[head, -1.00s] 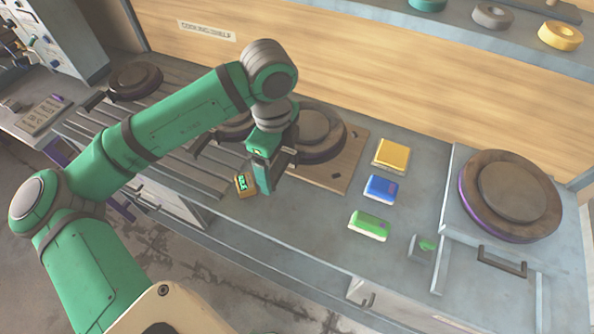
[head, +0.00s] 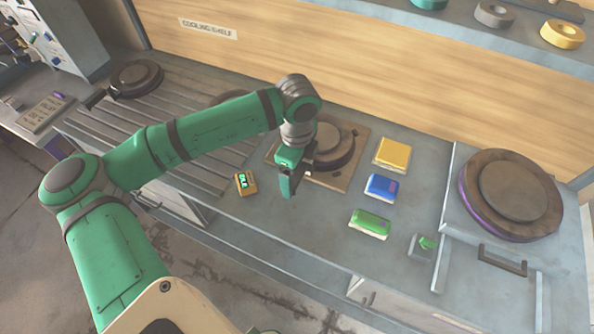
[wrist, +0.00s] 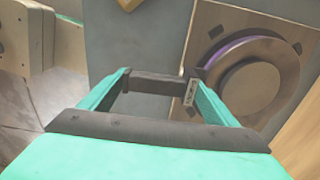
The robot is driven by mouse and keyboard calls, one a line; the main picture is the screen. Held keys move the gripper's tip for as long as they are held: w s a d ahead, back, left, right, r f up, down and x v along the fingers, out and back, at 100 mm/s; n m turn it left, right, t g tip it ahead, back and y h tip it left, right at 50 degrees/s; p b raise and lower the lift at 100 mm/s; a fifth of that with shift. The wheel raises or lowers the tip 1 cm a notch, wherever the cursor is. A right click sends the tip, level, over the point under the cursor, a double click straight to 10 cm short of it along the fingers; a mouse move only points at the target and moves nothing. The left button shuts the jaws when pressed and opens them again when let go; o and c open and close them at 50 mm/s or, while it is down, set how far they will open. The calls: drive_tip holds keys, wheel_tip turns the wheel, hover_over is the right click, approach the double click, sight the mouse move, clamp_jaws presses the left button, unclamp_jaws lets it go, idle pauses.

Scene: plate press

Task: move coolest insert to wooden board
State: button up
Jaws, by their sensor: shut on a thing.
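A dark round insert (head: 336,142) with a paler raised centre is over the wooden board (head: 348,168). In the wrist view the insert (wrist: 250,85) has a purple edge, and the board (wrist: 206,30) shows around it. My gripper (head: 290,180) is at the board's front left edge, shut on the insert's dark handle (wrist: 155,84). I cannot tell whether the insert rests on the board or hangs just above it. Another dark insert (head: 135,78) lies on the slatted rack (head: 180,110) at the left; one more (head: 228,99) is partly hidden behind my arm.
A small box with a lit green display (head: 245,183) sits left of my gripper. Yellow (head: 392,153), blue (head: 382,187) and green (head: 370,223) blocks stand right of the board. A press with a round purple-edged plate (head: 510,195) is at the right. Rings lie on the shelf above.

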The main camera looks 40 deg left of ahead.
drive_tip(key=o, duration=2)
drive_tip(key=shift+f, duration=0.1)
drive_tip(key=shift+o, duration=0.2)
drive_tip(key=shift+w, duration=0.15)
wheel_tip(320, 180, up, 12)
drive_tip(key=shift+s, duration=0.2)
drive_tip(key=shift+w, duration=0.1)
